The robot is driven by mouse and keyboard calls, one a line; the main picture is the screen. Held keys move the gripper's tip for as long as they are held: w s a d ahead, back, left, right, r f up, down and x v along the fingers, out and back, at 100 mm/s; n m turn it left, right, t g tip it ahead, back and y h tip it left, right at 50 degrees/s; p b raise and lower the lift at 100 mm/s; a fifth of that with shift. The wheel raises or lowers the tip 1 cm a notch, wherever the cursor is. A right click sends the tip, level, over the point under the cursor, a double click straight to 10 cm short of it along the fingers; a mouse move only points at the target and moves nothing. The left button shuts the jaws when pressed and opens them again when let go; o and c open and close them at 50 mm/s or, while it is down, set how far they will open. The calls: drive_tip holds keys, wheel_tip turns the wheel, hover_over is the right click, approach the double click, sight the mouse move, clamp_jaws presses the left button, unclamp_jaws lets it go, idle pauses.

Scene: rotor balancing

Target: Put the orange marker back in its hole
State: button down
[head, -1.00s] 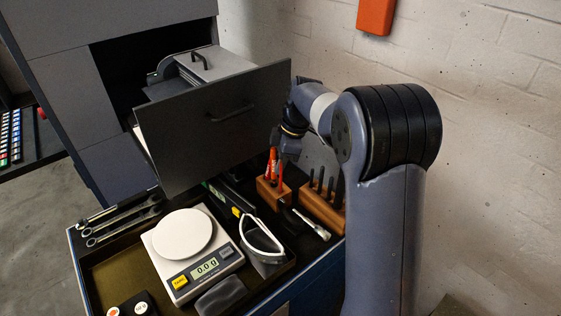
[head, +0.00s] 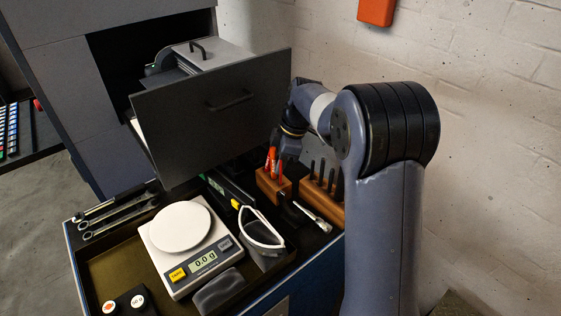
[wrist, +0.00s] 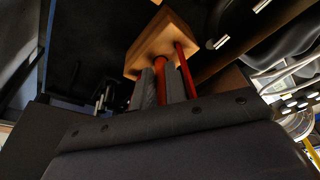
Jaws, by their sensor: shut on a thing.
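The small wooden block (head: 265,187) stands at the back of the cart top, below my gripper (wrist: 161,84). In the wrist view my grey fingers are closed around the orange marker (wrist: 160,72), whose far end meets the face of the block (wrist: 150,48). How deep it sits in its hole I cannot tell. A second, thinner red marker (wrist: 186,68) stands in the block beside my fingers. In the head view the orange marker (head: 272,156) looks upright at the block, and my gripper is partly hidden there by my own arm.
A longer wooden block (head: 322,203) with dark-handled tools stands to the right. An open drawer front (head: 210,110) rises close on the left. A scale (head: 190,250), safety goggles (head: 262,232) and wrenches (head: 120,217) lie in front.

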drive_tip(key=shift+f, duration=0.2)
drive_tip(key=c, duration=1.3)
unclamp_jaws()
drive_tip(key=shift+c, duration=0.2)
drive_tip(key=b+v, duration=0.1)
drive_tip(key=v, duration=1)
drive_tip(key=x, duration=1)
drive_tip(key=shift+a+f+p, duration=0.1)
drive_tip(key=shift+f+p, duration=0.1)
drive_tip(key=shift+p, duration=0.2)
drive_tip(key=shift+r, duration=0.1)
